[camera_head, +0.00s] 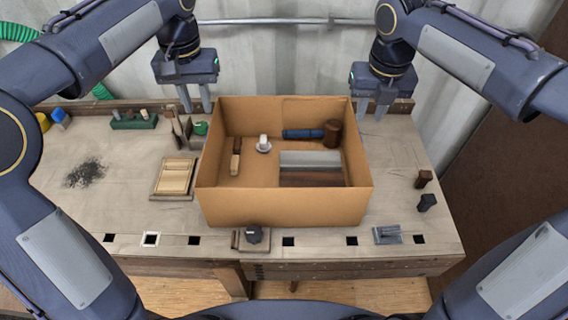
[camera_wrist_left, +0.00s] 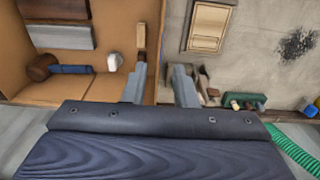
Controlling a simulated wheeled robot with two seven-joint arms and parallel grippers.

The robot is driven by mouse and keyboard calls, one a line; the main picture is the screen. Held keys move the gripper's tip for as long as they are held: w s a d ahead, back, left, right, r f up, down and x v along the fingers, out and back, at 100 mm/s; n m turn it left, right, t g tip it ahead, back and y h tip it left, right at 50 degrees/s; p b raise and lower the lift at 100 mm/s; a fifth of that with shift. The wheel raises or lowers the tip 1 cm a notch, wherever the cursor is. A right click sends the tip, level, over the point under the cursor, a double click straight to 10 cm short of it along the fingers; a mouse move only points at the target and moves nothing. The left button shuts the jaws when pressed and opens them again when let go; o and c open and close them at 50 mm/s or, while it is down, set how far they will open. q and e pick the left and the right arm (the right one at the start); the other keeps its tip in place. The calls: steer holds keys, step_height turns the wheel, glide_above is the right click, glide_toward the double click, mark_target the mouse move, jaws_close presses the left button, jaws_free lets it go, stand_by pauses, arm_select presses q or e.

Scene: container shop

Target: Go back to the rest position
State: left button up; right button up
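My left gripper (camera_head: 197,106) hangs above the back left corner of an open cardboard box (camera_head: 281,207). Its fingers are apart with nothing between them; the left wrist view also shows this gap (camera_wrist_left: 160,88). My right gripper (camera_head: 371,112) hangs by the back right corner of the box, its fingers apart and empty. Inside the box lie a mallet with a blue handle (camera_head: 303,134) and a brown head (camera_head: 333,133), a small white object (camera_head: 263,143), a wooden-handled tool (camera_head: 235,164) and a flat grey and brown piece (camera_head: 311,160).
The box stands on a wooden workbench (camera_head: 120,190). Left of it are a wooden tray (camera_head: 174,178), a green block with pegs (camera_head: 134,120) and dark shavings (camera_head: 85,172). Small dark pieces (camera_head: 425,190) lie at the right. A dark knob (camera_head: 253,235) and metal plate (camera_head: 388,235) are in front.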

arm_select(q)
steer(key=shift+s, duration=0.1)
